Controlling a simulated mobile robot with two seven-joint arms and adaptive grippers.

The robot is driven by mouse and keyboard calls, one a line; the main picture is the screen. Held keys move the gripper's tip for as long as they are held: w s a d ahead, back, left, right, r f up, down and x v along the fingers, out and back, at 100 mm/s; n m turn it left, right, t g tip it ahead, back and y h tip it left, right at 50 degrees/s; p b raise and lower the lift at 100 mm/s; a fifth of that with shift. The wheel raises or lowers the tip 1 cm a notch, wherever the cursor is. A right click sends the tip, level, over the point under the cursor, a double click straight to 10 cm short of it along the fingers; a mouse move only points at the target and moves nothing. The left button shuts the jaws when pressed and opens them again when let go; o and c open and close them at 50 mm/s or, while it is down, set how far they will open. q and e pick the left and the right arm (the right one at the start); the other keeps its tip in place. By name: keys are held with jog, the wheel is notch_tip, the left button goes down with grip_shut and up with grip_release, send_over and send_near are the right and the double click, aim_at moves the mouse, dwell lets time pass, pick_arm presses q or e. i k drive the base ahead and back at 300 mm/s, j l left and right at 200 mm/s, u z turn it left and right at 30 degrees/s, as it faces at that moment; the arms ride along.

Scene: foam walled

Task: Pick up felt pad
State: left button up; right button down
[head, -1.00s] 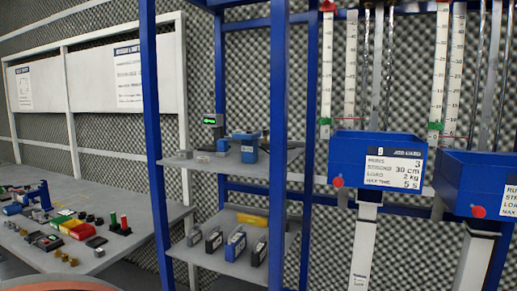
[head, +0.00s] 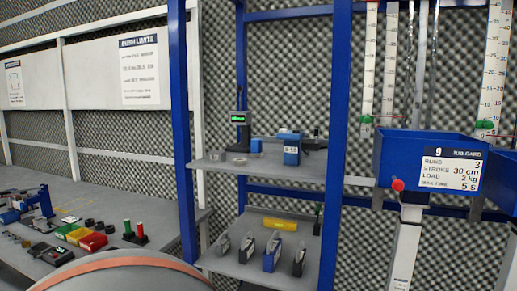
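I cannot pick out a felt pad for certain. Small dark round pieces (head: 90,223) lie on the grey table at the left, too small to identify. Beside them are a green block (head: 66,230), a yellow block (head: 76,236) and a red block (head: 93,241). Neither of my grippers is in the head view.
The grey table (head: 130,190) runs along the left wall. A blue-framed shelf (head: 225,167) holds a scale-like device (head: 240,120), a blue box (head: 291,150) and several upright cases below. A blue bin (head: 405,150) with a job card is at right. A blue post (head: 182,130) stands between table and shelf.

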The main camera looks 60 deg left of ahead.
aim_at(256, 144)
jog(key=k+j, duration=0.25)
jog(key=j, duration=0.2)
jog(key=k+j+z, duration=0.15)
jog(key=j, duration=0.25)
jog(key=k+j, duration=0.3)
jog(key=k+j+z, duration=0.1)
jog(key=k+j, duration=0.15)
jog(key=j, duration=0.3)
